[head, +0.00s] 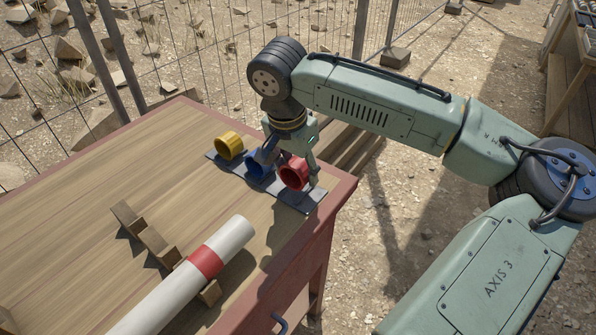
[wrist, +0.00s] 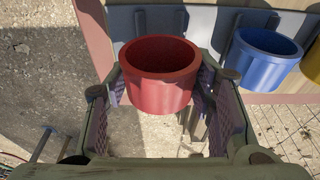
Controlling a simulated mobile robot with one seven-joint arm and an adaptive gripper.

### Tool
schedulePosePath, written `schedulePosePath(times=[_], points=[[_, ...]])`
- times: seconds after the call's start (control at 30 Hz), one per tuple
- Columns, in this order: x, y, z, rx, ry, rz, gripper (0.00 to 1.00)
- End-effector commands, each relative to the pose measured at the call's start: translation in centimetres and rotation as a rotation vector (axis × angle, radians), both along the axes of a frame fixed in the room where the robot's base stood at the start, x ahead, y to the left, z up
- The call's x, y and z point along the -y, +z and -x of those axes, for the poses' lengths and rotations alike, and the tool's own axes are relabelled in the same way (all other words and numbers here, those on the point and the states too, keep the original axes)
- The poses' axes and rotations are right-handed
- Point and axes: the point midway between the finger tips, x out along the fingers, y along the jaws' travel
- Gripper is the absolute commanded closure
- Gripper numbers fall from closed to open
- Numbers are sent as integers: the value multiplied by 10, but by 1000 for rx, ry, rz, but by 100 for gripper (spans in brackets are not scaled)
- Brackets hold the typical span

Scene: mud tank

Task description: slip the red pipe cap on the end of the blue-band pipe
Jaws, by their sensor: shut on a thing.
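The red pipe cap (head: 294,174) is a short open cup at the right of a row of caps. My gripper (head: 290,163) is shut on it, with a finger on each side. In the wrist view the red cap (wrist: 160,75) sits between the fingers with its open mouth showing. I cannot tell whether it touches the grey strip (head: 309,204) under it. A white pipe (head: 233,236) lies at the front of the table, its near-right end free. The band on it is red (head: 207,262); no blue band shows. The pipe's lower-left end is out of view.
A blue cap (head: 259,166) is close beside my gripper, and a yellow cap (head: 228,146) stands beyond it. Wooden blocks (head: 158,243) lie under and beside the pipe. The wooden table (head: 100,190) has a red edge and clear top between the caps and blocks.

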Motion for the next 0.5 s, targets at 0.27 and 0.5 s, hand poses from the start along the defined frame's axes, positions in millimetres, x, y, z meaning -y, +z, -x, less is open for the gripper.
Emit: schedulePosePath(times=[0.27, 0.5], points=[[0, 33, 0, 0, 0, -1, 68], [0, 55, 0, 0, 0, -1, 68]])
